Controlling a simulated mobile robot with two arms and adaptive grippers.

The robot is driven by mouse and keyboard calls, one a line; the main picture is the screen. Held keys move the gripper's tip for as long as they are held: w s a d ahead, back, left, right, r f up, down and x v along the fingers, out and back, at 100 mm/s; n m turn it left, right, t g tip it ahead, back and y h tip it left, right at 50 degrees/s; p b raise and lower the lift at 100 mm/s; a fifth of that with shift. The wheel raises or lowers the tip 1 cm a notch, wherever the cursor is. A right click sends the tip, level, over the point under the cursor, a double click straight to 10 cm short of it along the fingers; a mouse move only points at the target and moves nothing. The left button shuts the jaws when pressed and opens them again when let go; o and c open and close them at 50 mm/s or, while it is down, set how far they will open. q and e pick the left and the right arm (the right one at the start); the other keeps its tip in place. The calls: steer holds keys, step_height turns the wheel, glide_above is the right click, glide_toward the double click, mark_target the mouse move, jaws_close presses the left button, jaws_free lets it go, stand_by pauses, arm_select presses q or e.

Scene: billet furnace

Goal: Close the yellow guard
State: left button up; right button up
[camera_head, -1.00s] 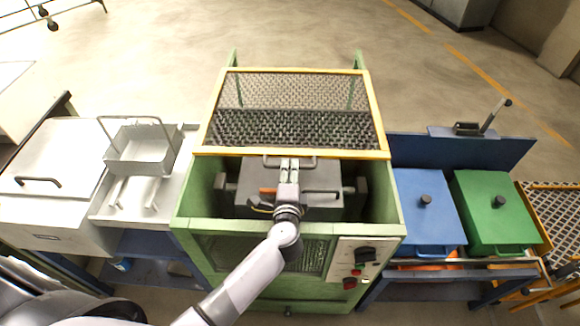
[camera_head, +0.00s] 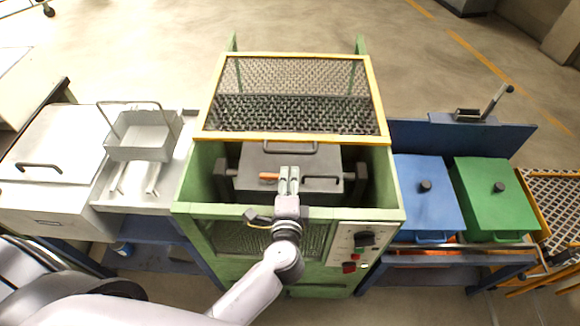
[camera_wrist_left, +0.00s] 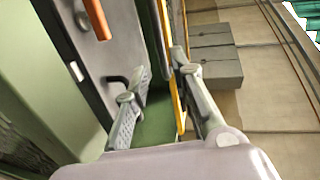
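The yellow guard (camera_head: 350,139) is a yellow-framed mesh panel over the rear part of the green furnace housing (camera_head: 190,208). Its front bar carries a grey handle (camera_head: 290,152). The front part of the housing is uncovered. My left gripper (camera_head: 289,170) is over this opening, just in front of the handle, and looks apart from it. In the left wrist view its two fingers (camera_wrist_left: 160,75) are spread with nothing clearly held between them. A yellow edge (camera_wrist_left: 162,25) shows beyond them. My right gripper is not in view.
Inside the opening is a grey block (camera_head: 255,162) with an orange-handled part (camera_head: 268,177). A control panel (camera_head: 352,250) is on the housing front. A grey basket (camera_head: 140,150) stands left; blue (camera_head: 430,195) and green (camera_head: 490,195) lidded boxes stand right.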

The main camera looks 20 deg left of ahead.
arm_select(q)
steer(key=w+n, duration=0.2)
steer(key=w+d+r+n+g+h+p, duration=0.1)
steer(key=w+n, duration=0.1)
steer(key=w, duration=0.1)
steer(key=w+d+r+n, duration=0.1)
steer(key=w+n, duration=0.1)
steer(key=shift+w+d+r+g+h, duration=0.15)
steer(key=shift+w+d+g+h, duration=0.1)
steer(key=shift+w+g+h, duration=0.15)
jaws_close()
steer(key=n+g+h+p, duration=0.1)
steer(key=n+g+p, duration=0.1)
steer(key=n+g, duration=0.5)
glide_toward(315, 140)
steer(key=shift+w+a+f+n+t, duration=0.15)
steer(key=shift+a+f+t, duration=0.1)
steer(key=shift+a+t, duration=0.15)
steer(key=shift+w+a+f+n+t, duration=0.2)
steer(key=shift+a+t, duration=0.1)
steer(key=shift+a, duration=0.2)
steer(key=s+a+r+n+g+p, duration=0.1)
steer(key=s+a+r+n+g, duration=0.1)
steer(key=a+r+n+g, duration=0.2)
steer(key=d+p+x, duration=0.1)
steer(key=p+x, duration=0.1)
steer(key=x, duration=0.7)
steer(key=shift+w+a+f, duration=0.25)
steer(key=shift+f, duration=0.15)
